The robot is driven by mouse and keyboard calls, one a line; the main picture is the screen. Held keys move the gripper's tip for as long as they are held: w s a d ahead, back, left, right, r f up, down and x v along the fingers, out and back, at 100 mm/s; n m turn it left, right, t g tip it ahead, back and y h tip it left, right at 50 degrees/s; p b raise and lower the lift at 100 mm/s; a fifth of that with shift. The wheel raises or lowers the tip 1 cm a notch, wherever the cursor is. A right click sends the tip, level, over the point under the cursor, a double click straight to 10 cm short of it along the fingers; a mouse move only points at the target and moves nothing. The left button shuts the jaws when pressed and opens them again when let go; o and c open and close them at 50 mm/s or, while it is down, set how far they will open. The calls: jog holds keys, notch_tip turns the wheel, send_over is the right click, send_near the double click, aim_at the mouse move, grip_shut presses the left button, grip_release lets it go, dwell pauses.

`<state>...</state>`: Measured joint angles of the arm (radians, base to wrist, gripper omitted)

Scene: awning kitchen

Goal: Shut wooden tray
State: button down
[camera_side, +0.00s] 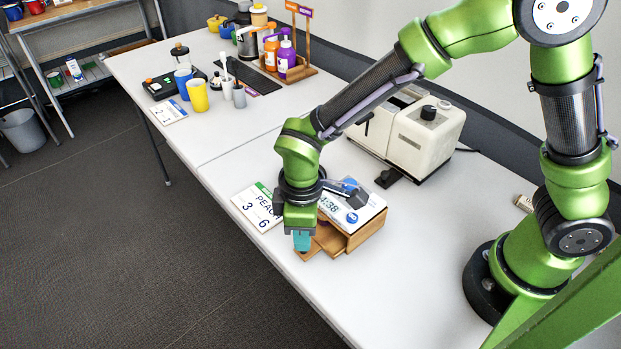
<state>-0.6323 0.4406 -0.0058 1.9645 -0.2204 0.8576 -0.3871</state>
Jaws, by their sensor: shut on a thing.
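The wooden tray (329,242) is a low wooden drawer sticking out from the front of a small wooden box (367,233). The box carries a white clock panel reading 4:38 on its top. My gripper (302,242) points down at the tray's front left end, with its teal fingertips close together. It is shut on the front part of the tray. The fingers and the wrist hide the exact contact and part of the tray's front.
A white card marked PEACH 3 6 (257,208) lies just left of my gripper. A cream-coloured machine (425,138) stands behind the box. Cups (197,95) and bottles (287,58) stand farther back. The table's front edge is close to the tray; the table right of the box is clear.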

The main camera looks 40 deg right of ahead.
aim_at(316, 240)
jog(key=shift+d, duration=1.7)
jog(key=c, duration=1)
grip_release()
jog(key=a, duration=0.4)
jog(key=shift+a+r, duration=0.15)
jog(key=shift+r, duration=0.15)
notch_tip(316, 240, up, 16)
jog(key=shift+s+d+r+m+t+y, duration=0.5)
jog(key=shift+s+d+m+t, duration=0.75)
jog(key=shift+d+m, duration=1.5)
jog(key=shift+s+d+r+m+t+y, duration=0.15)
jog(key=shift+s+d+r+m+t, duration=0.9)
jog(key=shift+d, duration=2.95)
jog(key=shift+s+d+r+m+t+y, duration=0.3)
jog(key=shift+s+d+m+t, duration=1.15)
jog(key=shift+d+m, duration=1.6)
jog(key=shift+s+d+f+n, duration=0.1)
jog(key=shift+s+d+n, duration=0.05)
jog(key=shift+d+n, duration=0.15)
